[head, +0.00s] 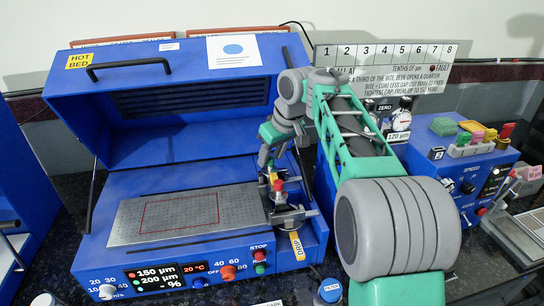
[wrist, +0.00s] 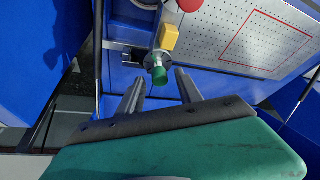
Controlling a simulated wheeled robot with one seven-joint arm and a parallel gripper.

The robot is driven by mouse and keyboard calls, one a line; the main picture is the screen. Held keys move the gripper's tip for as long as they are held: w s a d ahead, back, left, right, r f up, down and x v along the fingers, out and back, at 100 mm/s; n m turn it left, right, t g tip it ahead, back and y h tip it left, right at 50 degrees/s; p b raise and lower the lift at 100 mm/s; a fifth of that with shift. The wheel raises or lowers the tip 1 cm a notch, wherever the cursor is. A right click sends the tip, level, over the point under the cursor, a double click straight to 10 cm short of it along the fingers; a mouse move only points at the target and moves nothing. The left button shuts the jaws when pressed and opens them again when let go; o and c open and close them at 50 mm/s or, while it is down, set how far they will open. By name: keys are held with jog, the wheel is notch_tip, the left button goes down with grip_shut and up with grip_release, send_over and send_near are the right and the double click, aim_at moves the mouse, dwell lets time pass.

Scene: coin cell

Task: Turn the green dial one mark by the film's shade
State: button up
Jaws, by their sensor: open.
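The green dial (wrist: 159,73) shows in the wrist view as a small round knob below a yellow block (wrist: 169,38) and a red knob (wrist: 188,4). My gripper (wrist: 159,86) is open, its two fingers apart on either side of the dial, and I see no clear contact. In the head view my gripper (head: 266,160) points down over the right end of the perforated metal bed (head: 130,222), near the red and yellow parts; the dial cannot be made out there. The bed carries a red rectangle outline; no coated film shows inside it.
The blue coater's lid (head: 190,95) stands open behind the bed. Its front display (head: 158,277) reads 150 µm, 200 µm and "- %". A numbered strip (head: 385,52) and another blue machine (head: 455,175) are at right.

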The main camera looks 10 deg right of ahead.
grip_shut()
dwell(0.3)
jog(key=shift+r+n+p, duration=0.15)
jog(key=shift+n+p, duration=0.15)
jog(key=shift+p, duration=0.25)
jog(key=shift+r+n+y+p, duration=0.15)
jog(key=shift+n+y+p, duration=0.25)
jog(key=shift+p, duration=0.45)
jog(key=n+g+p, duration=0.1)
jog(key=n+p, duration=0.1)
jog(key=p, duration=0.1)
jog(key=shift+d+r+p, duration=0.1)
jog(key=shift+d+p, duration=0.05)
jog(key=shift+p, duration=0.15)
jog(key=n+g+y+p, duration=0.1)
jog(key=n+p, duration=0.3)
jog(key=p, duration=0.1)
jog(key=shift+w, duration=0.15)
jog(key=shift+f+n+g+p, duration=0.3)
jog(key=shift+n+g+p, duration=0.2)
jog(key=shift+n+p, duration=0.75)
jog(key=shift+y, duration=0.3)
